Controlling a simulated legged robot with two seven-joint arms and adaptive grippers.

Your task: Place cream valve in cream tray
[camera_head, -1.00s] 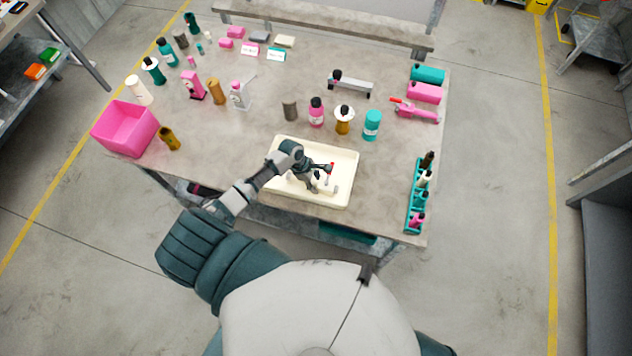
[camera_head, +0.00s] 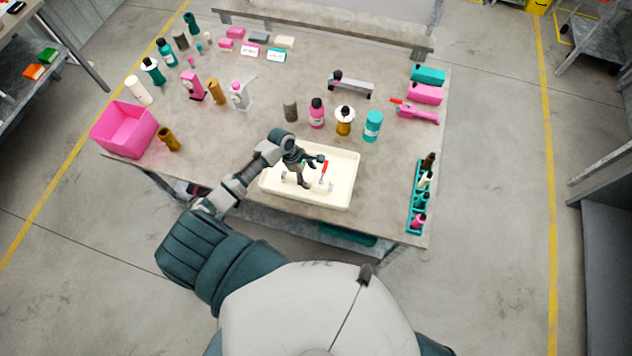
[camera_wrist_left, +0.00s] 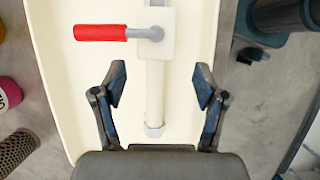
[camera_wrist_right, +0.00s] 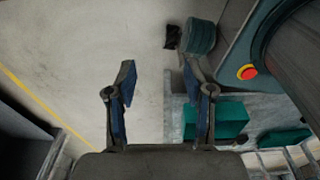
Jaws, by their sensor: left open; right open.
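The cream valve (camera_wrist_left: 155,75) has a pipe-like body and a red lever handle. It lies in the cream tray (camera_wrist_left: 60,75), as the left wrist view shows. My left gripper (camera_head: 313,172) is over the tray. In the left wrist view its fingers (camera_wrist_left: 160,85) are spread on either side of the valve's pipe, with nothing gripped. My right gripper (camera_wrist_right: 165,85) is open and empty, away from the table top, over the floor.
A pink bin (camera_head: 122,130) stands at the table's left edge. A teal rack (camera_head: 417,200) with several bottles is right of the tray. Several bottles, such as a teal one (camera_head: 372,126), stand just behind the tray. The table between tray and rack is clear.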

